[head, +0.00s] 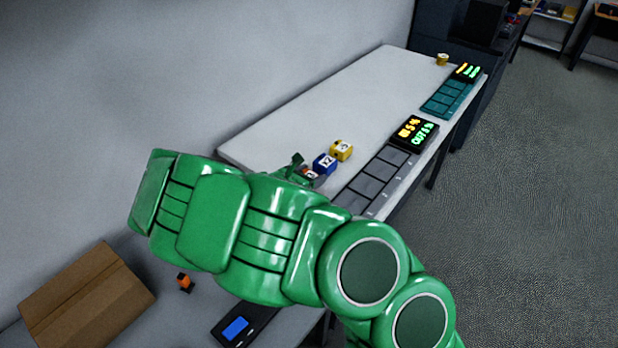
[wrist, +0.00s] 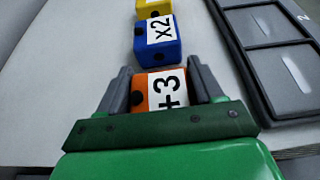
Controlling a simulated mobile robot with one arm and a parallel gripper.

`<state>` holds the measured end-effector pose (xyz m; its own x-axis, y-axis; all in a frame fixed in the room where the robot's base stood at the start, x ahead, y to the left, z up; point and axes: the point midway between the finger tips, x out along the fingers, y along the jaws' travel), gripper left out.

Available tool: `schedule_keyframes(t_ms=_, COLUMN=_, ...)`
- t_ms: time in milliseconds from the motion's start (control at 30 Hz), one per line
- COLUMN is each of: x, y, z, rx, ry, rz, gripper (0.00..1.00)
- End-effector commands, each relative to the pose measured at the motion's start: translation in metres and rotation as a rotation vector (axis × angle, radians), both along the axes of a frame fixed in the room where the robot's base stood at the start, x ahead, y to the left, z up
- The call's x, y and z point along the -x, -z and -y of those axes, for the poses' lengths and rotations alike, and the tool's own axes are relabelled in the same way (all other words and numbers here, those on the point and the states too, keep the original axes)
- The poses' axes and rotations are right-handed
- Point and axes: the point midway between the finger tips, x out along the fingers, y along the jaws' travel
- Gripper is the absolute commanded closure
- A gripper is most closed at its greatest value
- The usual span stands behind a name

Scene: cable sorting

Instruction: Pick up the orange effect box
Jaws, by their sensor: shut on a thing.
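The orange effect box (wrist: 158,91) carries a white label reading "+3" and sits between the fingers of my gripper (wrist: 160,88) in the wrist view. The fingers are shut on its two sides. In the head view the box (head: 309,174) is mostly hidden behind my green arm, and only a bit of it shows by the gripper (head: 305,172). Whether it is touching the table cannot be told.
A blue box marked "x2" (wrist: 157,41) is just beyond, with a yellow box (head: 341,150) behind it. A grey slotted tray (head: 371,186) lies to the right, by a lit display (head: 414,132). A teal tray (head: 447,97) is farther off. The white table (head: 300,118) is clear on the left.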

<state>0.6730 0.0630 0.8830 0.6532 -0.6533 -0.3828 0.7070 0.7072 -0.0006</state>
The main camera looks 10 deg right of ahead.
Motion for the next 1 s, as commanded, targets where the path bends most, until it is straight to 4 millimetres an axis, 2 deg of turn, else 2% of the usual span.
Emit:
schedule_keyframes(t_ms=167, x=0.000, y=-0.013, z=0.000, rx=-0.001, ry=0.002, rz=0.004, gripper=0.70)
schedule_keyframes(t_ms=333, x=0.002, y=-0.034, z=0.000, rx=0.001, ry=0.000, rz=0.004, gripper=0.70)
schedule_keyframes(t_ms=800, x=0.052, y=-0.093, z=0.004, rx=-0.003, ry=-0.001, rz=0.005, gripper=0.70)
schedule_keyframes(t_ms=1000, x=0.083, y=-0.104, z=0.007, rx=0.001, ry=-0.001, rz=0.002, gripper=0.70)
